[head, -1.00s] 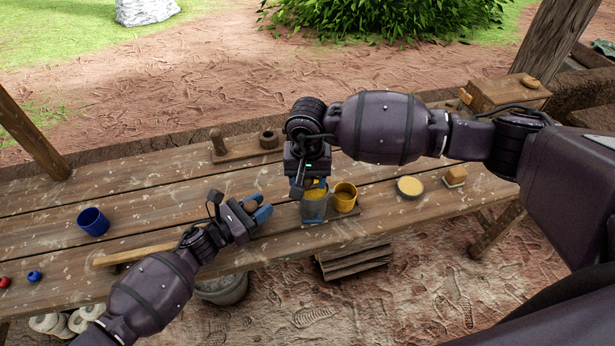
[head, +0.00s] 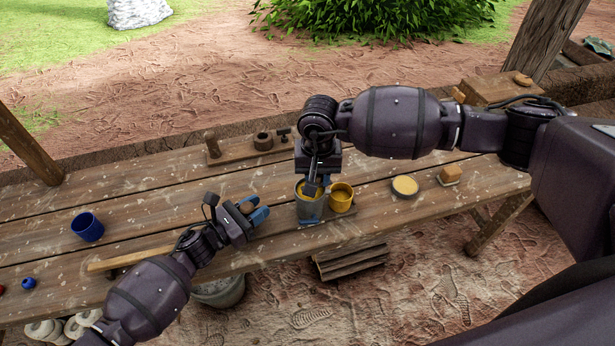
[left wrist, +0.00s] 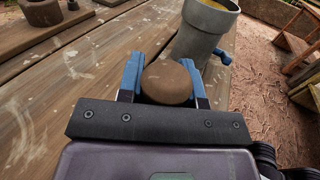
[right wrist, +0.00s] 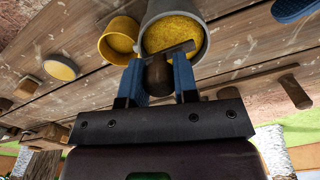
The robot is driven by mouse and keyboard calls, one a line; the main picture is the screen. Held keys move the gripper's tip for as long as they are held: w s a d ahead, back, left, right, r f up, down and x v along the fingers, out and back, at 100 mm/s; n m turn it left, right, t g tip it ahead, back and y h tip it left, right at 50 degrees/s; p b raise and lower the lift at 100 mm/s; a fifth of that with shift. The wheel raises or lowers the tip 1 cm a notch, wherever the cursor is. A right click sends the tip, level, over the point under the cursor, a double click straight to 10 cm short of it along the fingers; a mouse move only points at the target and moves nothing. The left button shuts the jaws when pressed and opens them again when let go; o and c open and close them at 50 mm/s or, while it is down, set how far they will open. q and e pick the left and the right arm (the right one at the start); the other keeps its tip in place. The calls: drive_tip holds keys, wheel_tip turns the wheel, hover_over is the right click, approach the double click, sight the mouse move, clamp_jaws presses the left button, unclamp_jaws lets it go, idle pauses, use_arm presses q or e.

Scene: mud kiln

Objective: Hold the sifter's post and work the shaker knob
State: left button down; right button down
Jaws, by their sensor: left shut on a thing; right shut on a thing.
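The sifter (head: 309,209) is a grey cylinder with yellow powder in its top, near the bench's front edge. It also shows in the left wrist view (left wrist: 203,32) and the right wrist view (right wrist: 172,35). My left gripper (head: 256,213) is shut on the round brown post (left wrist: 167,82), left of the sifter. My right gripper (head: 312,184) comes down over the sifter's mouth and is shut on the dark shaker knob (right wrist: 158,76). A flat bar joins the knob across the rim. The knob is mostly hidden in the head view.
A yellow cup (head: 341,199) stands close right of the sifter. Further right are a round dish (head: 404,187) and a small block (head: 450,174). A blue cup (head: 88,227) is at the left. A wooden rack (head: 240,153) lies behind. The middle-left bench is fairly clear.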

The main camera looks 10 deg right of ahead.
drive_tip(key=c, duration=0.9)
unclamp_jaws()
drive_tip(key=shift+o, duration=0.2)
wheel_tip(320, 180, up, 12)
